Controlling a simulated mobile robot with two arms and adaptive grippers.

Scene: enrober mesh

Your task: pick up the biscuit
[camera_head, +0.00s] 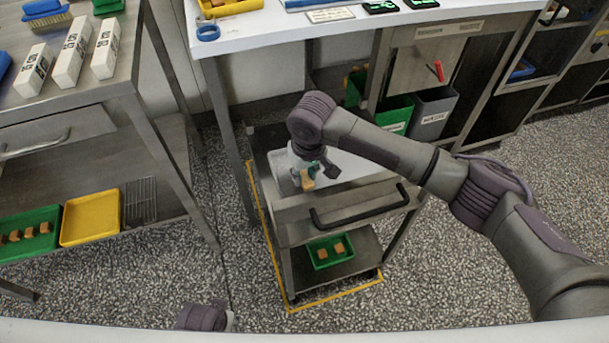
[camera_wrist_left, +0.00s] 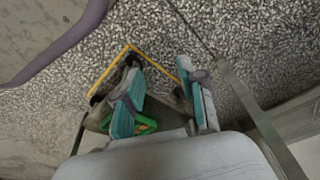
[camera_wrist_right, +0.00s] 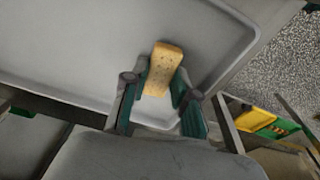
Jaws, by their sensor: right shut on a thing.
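The biscuit (camera_wrist_right: 161,70), a golden-brown bar with small dark specks, is between the two green-padded fingers of my right gripper (camera_wrist_right: 158,88) in the right wrist view. The gripper is shut on it. In the head view the biscuit (camera_head: 307,180) shows at the tip of my right gripper (camera_head: 312,172), over the white tray (camera_head: 347,172) on the trolley. Whether it touches the tray is hard to tell. My left gripper (camera_wrist_left: 163,100) is open and empty in the left wrist view; its fingers stand apart, with the floor and the lower trolley beyond them.
The steel trolley (camera_head: 290,212) stands inside a yellow floor outline. A green tray (camera_head: 331,251) with brown pieces is on its lower shelf. A white worktop (camera_head: 270,22) is behind it. A steel table (camera_head: 110,75) with white boxes stands at left.

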